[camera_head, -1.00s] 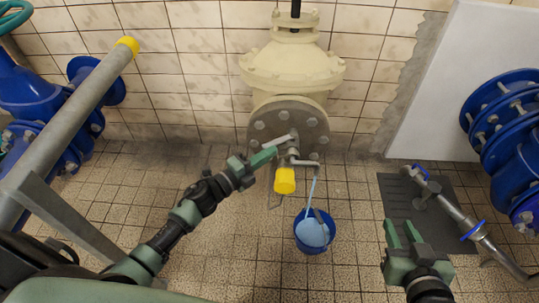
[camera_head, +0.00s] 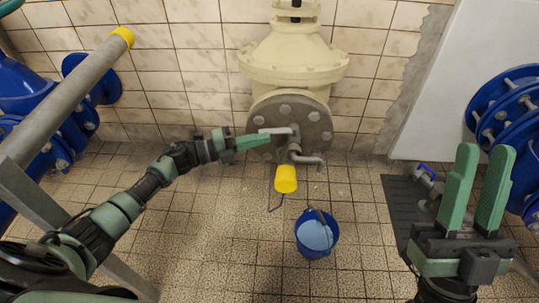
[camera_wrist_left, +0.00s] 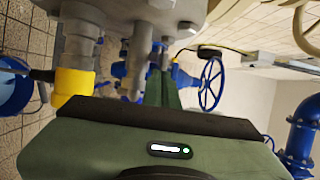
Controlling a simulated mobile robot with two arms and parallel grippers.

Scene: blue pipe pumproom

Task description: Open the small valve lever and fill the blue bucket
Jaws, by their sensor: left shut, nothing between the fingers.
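The small metal valve lever (camera_head: 277,130) is on the pipe fitting in front of the big flange, pointing left. My left gripper (camera_head: 264,139) is shut and empty, its tip just below the lever; I cannot tell whether they touch. The bent spout (camera_head: 310,160) shows no water stream. The blue bucket (camera_head: 300,240) stands upright on the floor below the spout, holding light blue water with its handle across the top. Its edge shows in the left wrist view (camera_wrist_left: 12,97). My right gripper (camera_head: 486,160) is open and empty, raised at the right.
A yellow cap (camera_head: 286,179) hangs below the fitting, and it also shows in the left wrist view (camera_wrist_left: 76,85). A cream valve body (camera_head: 290,55) rises behind. Blue pipework flanks both sides. A dark mat (camera_head: 398,195) lies right. The tiled floor around the bucket is clear.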

